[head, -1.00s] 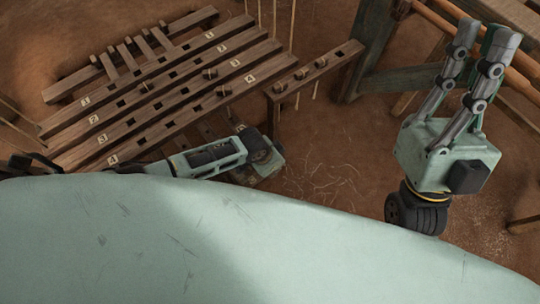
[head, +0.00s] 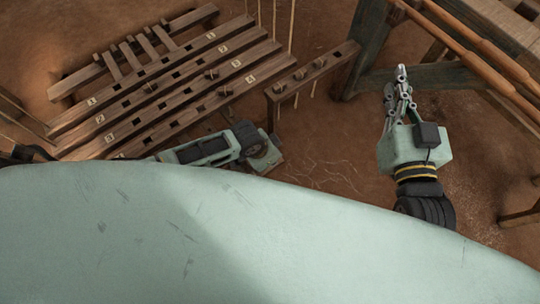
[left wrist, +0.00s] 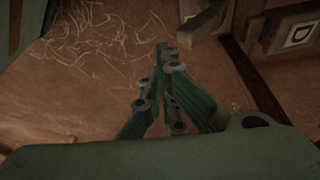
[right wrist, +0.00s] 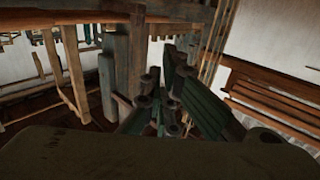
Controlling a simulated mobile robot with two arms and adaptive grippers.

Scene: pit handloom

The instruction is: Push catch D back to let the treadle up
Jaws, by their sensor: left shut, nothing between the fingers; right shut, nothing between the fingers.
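In the left wrist view a plate with the letter D (left wrist: 299,34) sits on a wooden part at the upper right. A wooden block end (left wrist: 203,28) juts out beside it; I cannot tell whether it is catch D. My left gripper (left wrist: 168,54) is shut and empty, its fingertips just below and left of that block end, with a small gap in the picture. In the head view my left arm reaches in low, and its fingers are hidden. Numbered wooden bars (head: 150,100) lie at the left. My right gripper (head: 401,72) is shut and empty above the floor at the right.
A short beam with several pegs (head: 313,70) lies right of the numbered bars. A loom post (head: 367,45) and crosspiece stand beyond my right gripper. Open earthen floor (head: 330,150) lies between my arms. The right wrist view shows wooden loom framing (right wrist: 137,60).

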